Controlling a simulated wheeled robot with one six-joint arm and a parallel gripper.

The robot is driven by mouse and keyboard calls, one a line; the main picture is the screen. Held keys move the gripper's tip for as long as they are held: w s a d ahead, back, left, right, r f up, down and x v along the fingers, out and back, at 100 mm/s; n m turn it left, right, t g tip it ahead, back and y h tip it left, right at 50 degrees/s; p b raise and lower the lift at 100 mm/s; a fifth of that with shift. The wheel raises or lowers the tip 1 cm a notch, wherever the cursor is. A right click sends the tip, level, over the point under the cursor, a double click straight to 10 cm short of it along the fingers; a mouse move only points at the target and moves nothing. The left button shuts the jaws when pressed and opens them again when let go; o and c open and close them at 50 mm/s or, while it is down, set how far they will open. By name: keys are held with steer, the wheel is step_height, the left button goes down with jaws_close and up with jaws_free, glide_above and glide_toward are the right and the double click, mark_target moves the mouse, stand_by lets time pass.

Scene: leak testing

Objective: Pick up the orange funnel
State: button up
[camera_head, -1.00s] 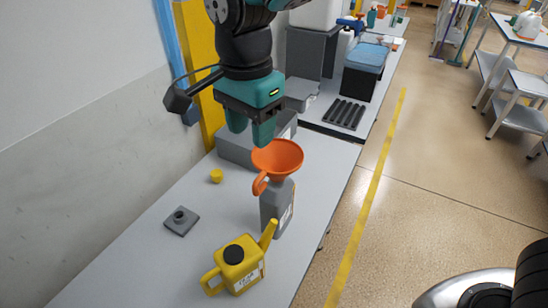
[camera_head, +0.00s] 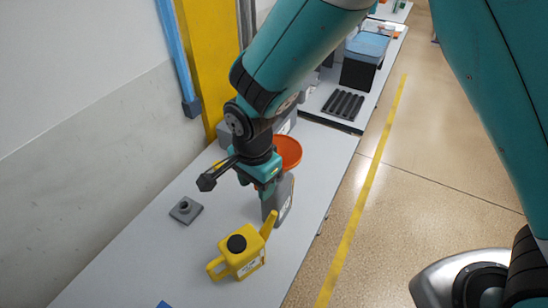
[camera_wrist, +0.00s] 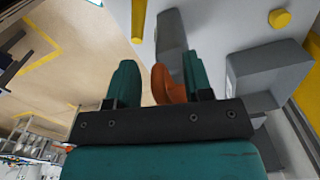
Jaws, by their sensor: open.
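The orange funnel (camera_head: 288,150) sits in the top of a grey bottle (camera_head: 285,196) on the bench, partly hidden behind my wrist. My gripper (camera_head: 267,189) is low over the near side of the funnel, and its fingertips are hard to make out there. In the wrist view my gripper (camera_wrist: 158,66) has its two fingers apart. An orange part of the funnel (camera_wrist: 166,84) shows between them, close to the right finger. I cannot tell whether they touch.
A yellow can (camera_head: 240,255) with a spout stands near the bottle. A grey square part (camera_head: 186,210) lies to the left. A grey box (camera_wrist: 268,75) is close by, also behind my arm in the head view.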

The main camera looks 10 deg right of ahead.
jaws_close()
stand_by(0.3)
steer(key=shift+r, duration=0.1)
step_height(320, 180, up, 20)
steer(key=b, duration=0.3)
steer(key=shift+b, duration=0.4)
